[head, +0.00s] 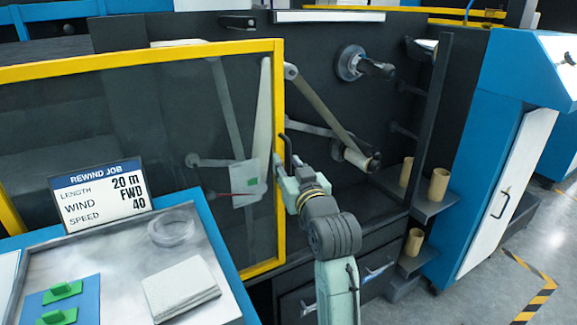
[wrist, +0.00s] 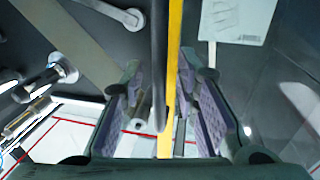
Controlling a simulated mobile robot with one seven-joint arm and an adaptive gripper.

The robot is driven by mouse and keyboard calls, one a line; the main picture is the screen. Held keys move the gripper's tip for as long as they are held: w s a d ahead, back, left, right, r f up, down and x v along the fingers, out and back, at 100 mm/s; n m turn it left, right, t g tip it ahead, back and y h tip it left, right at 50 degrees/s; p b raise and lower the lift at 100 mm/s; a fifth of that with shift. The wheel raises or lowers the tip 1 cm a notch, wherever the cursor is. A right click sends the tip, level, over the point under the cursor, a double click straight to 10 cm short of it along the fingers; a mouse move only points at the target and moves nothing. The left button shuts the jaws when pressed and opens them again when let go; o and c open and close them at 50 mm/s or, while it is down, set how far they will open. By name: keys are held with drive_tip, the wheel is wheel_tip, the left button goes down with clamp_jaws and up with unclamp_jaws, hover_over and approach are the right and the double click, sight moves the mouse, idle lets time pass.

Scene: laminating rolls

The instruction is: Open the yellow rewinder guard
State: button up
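The yellow rewinder guard (head: 279,225) is a yellow frame around a dark see-through panel, on the left in the head view. Its right upright carries a dark bar handle (head: 288,152). In the wrist view the yellow upright (wrist: 174,60) runs down the middle, with the dark handle (wrist: 158,65) just left of it. My gripper (head: 287,182) is at the handle's lower part. In the wrist view, the fingers of my gripper (wrist: 168,105) stand apart on both sides of the handle and upright, with gaps visible. Contact with the handle cannot be told.
A bench (head: 222,290) with a rewind job sign (head: 100,195), a white pad (head: 180,288) and green-handled pieces stands at front left. Right of the guard are rollers (head: 355,158), a shelf with cardboard cores (head: 438,185) and a blue cabinet (head: 500,110). Floor at far right is clear.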

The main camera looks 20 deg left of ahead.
drive_tip(key=v, duration=0.7)
drive_tip(key=shift+s+d, duration=0.15)
drive_tip(key=shift+s, duration=0.05)
idle(0.5)
